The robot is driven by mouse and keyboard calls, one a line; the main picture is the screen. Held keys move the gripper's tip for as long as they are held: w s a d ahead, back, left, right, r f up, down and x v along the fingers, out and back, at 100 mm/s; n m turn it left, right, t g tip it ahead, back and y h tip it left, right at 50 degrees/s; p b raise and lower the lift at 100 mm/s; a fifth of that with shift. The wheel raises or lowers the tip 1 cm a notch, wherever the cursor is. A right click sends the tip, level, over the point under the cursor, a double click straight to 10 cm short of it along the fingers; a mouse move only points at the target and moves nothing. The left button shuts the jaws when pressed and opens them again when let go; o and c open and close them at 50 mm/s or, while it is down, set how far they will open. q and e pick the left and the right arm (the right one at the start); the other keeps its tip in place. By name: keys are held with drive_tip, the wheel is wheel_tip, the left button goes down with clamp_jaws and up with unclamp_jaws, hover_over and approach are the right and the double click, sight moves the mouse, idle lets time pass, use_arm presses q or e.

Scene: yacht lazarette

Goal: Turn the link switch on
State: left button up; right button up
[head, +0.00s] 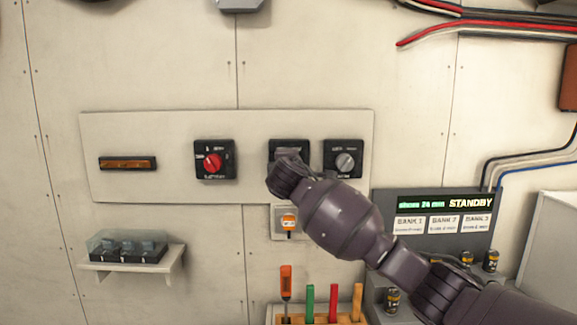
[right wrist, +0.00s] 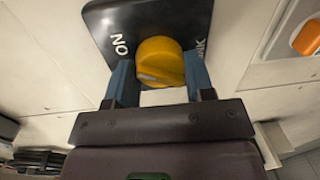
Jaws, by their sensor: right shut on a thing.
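The switch under my right gripper has a black square plate (head: 290,146) in the head view, third from the left on the pale wall panel. In the right wrist view its plate (right wrist: 112,18) carries white letters, partly cut off or covered, that look like "NO" and "NK". Its yellow knob (right wrist: 160,58) sits between the two blue fingers of my right gripper (right wrist: 160,72), which are shut on it. In the head view my right gripper (head: 287,176) covers the knob. I cannot tell the knob's setting. My left gripper is not in view.
A red-knob switch (head: 213,160) is left of it, and a grey-knob switch (head: 345,160) is close on the right. An orange-handled key or tag (head: 289,222) hangs just below. A display reads STANDBY (head: 470,203). A tool rack (head: 320,318) and small shelf (head: 130,262) are lower.

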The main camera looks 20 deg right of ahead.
drive_tip(key=shift+f, duration=0.1)
idle(0.3)
drive_tip(key=o, duration=0.9)
drive_tip(key=shift+s, duration=0.15)
drive_tip(key=b+v, duration=0.1)
drive_tip(key=v, duration=0.9)
drive_tip(key=shift+s+a, duration=0.15)
drive_tip(key=shift+s, duration=0.1)
